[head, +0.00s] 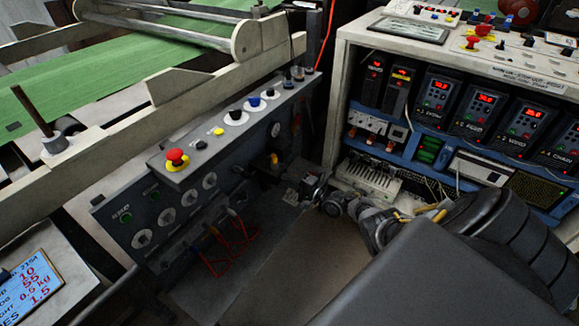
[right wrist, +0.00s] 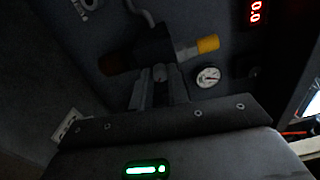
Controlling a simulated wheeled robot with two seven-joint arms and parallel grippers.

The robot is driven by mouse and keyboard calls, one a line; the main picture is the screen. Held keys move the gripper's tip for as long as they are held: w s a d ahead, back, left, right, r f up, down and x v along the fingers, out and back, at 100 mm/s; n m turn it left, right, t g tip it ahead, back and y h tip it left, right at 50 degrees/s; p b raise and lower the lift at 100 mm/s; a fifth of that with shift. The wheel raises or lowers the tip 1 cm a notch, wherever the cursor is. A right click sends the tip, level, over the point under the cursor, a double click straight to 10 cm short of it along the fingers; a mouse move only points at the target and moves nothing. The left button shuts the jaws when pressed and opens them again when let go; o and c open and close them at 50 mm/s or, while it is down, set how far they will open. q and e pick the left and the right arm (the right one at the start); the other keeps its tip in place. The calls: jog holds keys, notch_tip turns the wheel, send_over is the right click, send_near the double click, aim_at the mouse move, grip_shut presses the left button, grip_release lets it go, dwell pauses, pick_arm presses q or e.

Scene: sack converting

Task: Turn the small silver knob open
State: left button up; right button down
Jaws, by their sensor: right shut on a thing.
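The small silver knob (right wrist: 159,72) shows in the right wrist view as a grey rounded piece between my fingertips, in front of a dark block on the panel. My right gripper (right wrist: 159,88) is shut on it. In the head view my right gripper (head: 303,192) reaches in from the right to the low end of the grey control panel (head: 190,190), and the knob cannot be made out there. How far the knob is turned cannot be told. My left gripper is not in view.
A red mushroom button (head: 176,157) stands on the panel top. Orange cables (head: 240,240) hang below. A cabinet of drive units (head: 437,95) stands at right.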

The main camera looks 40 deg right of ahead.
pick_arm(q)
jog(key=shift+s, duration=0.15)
pick_arm(e)
jog(key=c, duration=1.3)
grip_release()
jog(key=shift+c, duration=0.2)
